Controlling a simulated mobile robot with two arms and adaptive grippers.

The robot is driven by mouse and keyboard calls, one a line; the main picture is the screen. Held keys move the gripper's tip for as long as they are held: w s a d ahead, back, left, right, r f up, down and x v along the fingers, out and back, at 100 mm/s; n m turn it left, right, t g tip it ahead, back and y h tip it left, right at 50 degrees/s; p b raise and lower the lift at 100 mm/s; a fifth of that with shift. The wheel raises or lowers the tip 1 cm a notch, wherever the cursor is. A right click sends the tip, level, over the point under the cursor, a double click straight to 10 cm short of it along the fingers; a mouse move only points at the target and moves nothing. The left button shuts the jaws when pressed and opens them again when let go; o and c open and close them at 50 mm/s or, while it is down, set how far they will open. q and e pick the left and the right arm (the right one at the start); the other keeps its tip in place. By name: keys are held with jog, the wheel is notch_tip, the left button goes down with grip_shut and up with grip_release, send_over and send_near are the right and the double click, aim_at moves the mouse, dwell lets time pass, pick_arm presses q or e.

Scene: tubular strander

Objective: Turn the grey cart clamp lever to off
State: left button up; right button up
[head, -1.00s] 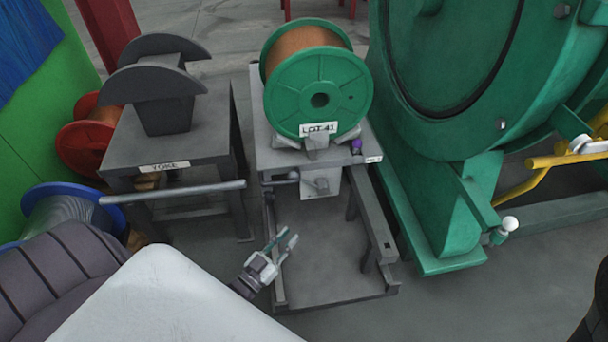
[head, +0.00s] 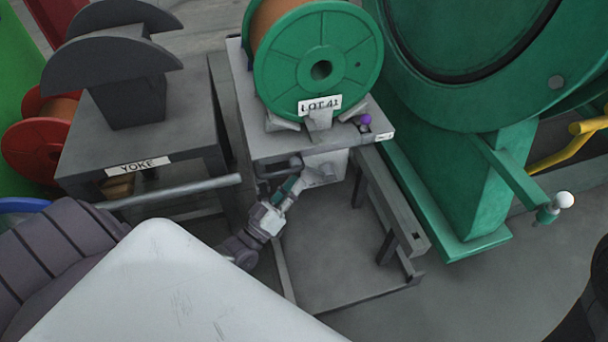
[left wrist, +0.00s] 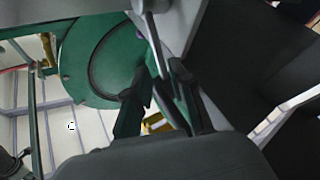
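The grey cart (head: 330,275) stands in the middle of the head view and bears a green-flanged spool (head: 318,70) labelled LOT 41. A light grey plate (head: 325,168) sits on its front under the top. A dark grey bar (head: 280,169) shows beside this plate; I cannot tell whether it is the clamp lever. My left gripper (head: 291,190) is just below the bar and close to the plate. In the left wrist view its two fingers (left wrist: 158,75) are apart, and a thin grey rod (left wrist: 153,38) reaches down between their tips. Contact is unclear. My right gripper is out of view.
A purple knob (head: 365,119) is at the cart top's front right. A YOKE stand (head: 180,145) with a projecting grey bar (head: 170,190) is on the left. The large green machine (head: 450,175) stands close on the right. Open floor lies at lower right.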

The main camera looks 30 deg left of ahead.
pick_arm(q)
jog(key=shift+b+x, duration=0.5)
jog(key=shift+x, duration=1.75)
jog(key=shift+c, duration=0.2)
grip_shut()
